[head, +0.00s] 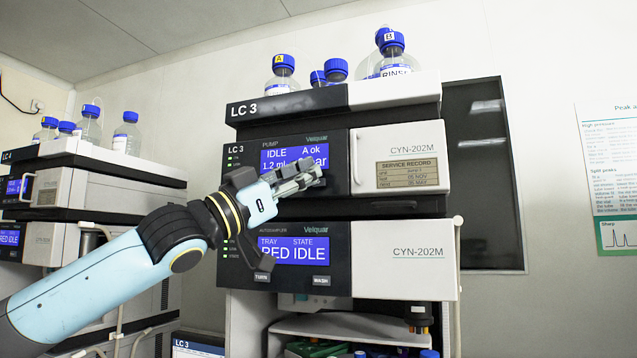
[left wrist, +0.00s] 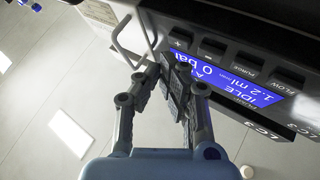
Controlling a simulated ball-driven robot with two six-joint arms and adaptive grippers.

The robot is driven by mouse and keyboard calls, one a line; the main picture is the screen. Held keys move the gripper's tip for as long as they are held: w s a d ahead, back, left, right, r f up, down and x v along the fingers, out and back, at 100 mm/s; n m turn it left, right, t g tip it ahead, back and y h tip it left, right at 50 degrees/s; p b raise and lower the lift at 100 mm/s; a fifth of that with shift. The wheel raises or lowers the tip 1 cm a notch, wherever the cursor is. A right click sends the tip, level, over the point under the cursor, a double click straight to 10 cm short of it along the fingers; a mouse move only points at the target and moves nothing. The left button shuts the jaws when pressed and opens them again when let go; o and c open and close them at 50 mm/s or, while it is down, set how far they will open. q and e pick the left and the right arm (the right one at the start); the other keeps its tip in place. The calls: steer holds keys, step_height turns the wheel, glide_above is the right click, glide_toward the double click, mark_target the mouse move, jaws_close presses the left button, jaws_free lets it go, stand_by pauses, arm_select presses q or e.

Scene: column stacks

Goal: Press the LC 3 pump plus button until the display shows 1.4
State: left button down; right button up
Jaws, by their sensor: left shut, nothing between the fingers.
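The LC 3 pump (head: 340,140) is the upper module of the middle stack. Its blue display (head: 283,158) reads IDLE and 1.2 ml, partly covered by my gripper; the display in the left wrist view (left wrist: 245,90) also reads 1.2 ml/min and 0 bar. My left gripper (head: 308,178) is shut and empty, in front of the pump's lower front. In the left wrist view its fingertips (left wrist: 176,76) are close to the display's end and the button row. Buttons labelled FLOW (left wrist: 287,78) and PURGE (left wrist: 249,65) show there.
A white door with a handle (head: 357,158) is right of the display. The autosampler (head: 345,250) sits below, with a RED IDLE display. Bottles with blue caps (head: 283,75) stand on top. The LC 4 stack (head: 100,160) is at the left.

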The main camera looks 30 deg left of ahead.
stand_by(0.8)
arm_select(q)
steer(key=shift+w+a+p, duration=0.1)
steer(key=shift+w+p, duration=0.25)
steer(key=shift+p, duration=2.2)
steer(key=shift+s+b, duration=0.4)
steer(key=shift+b, duration=2.55)
